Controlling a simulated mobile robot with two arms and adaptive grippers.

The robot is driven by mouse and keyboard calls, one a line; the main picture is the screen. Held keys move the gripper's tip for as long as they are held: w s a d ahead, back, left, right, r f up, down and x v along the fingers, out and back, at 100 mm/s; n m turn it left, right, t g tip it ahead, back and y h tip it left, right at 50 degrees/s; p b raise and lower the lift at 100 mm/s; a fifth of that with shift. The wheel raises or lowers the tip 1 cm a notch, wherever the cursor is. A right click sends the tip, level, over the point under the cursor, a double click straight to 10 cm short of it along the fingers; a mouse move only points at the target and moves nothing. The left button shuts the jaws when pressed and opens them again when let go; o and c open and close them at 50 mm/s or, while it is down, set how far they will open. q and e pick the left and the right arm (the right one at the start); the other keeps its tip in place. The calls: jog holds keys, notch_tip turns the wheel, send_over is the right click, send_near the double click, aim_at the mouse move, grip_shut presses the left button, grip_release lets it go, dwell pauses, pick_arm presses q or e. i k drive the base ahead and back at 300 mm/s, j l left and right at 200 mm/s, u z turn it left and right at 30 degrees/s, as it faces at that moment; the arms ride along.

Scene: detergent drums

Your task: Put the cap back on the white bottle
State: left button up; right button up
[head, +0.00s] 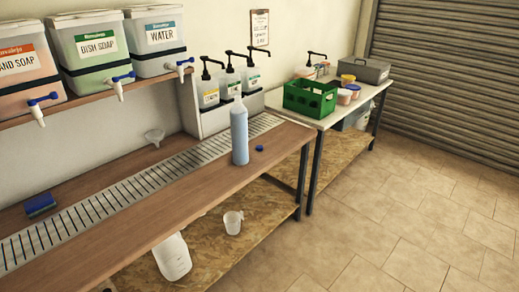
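A tall bottle (239,136) stands upright on the wooden counter near its right end. It looks light blue, with a narrow pale top, rather than plain white. A small dark blue cap (259,148) lies on the counter just right of the bottle, apart from it and close to the front edge. Neither of my grippers can be made out in the head view, and nothing is touching the bottle or the cap.
A metal drain grate (105,197) runs along the counter behind the bottle. Several pump dispensers (229,88) stand behind it. A blue sponge (40,205) lies at left. Dispenser drums (95,42) sit on a shelf above. A green crate (310,98) stands on the right table.

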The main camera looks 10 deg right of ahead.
aim_at(238, 112)
jog(key=i+l+u, duration=0.15)
jog(key=u, duration=0.25)
jog(key=i+l+u, duration=0.1)
jog(key=u, duration=0.3)
jog(key=i+l+u, duration=0.1)
jog(key=l, duration=0.3)
jog(key=i+l+u, duration=0.1)
jog(key=l, duration=0.35)
jog(key=i+l+u, duration=0.1)
jog(key=l, duration=0.35)
jog(key=i+l+u, duration=0.1)
jog(key=l, duration=0.35)
jog(key=i+l+u, duration=0.1)
jog(key=l, duration=0.35)
jog(key=i+l, duration=0.1)
jog(key=l, duration=0.3)
jog(key=i+l, duration=0.1)
jog(key=l, duration=0.35)
jog(key=i+l, duration=0.1)
jog(key=l, duration=0.3)
jog(key=i+l, duration=0.1)
jog(key=l, duration=0.35)
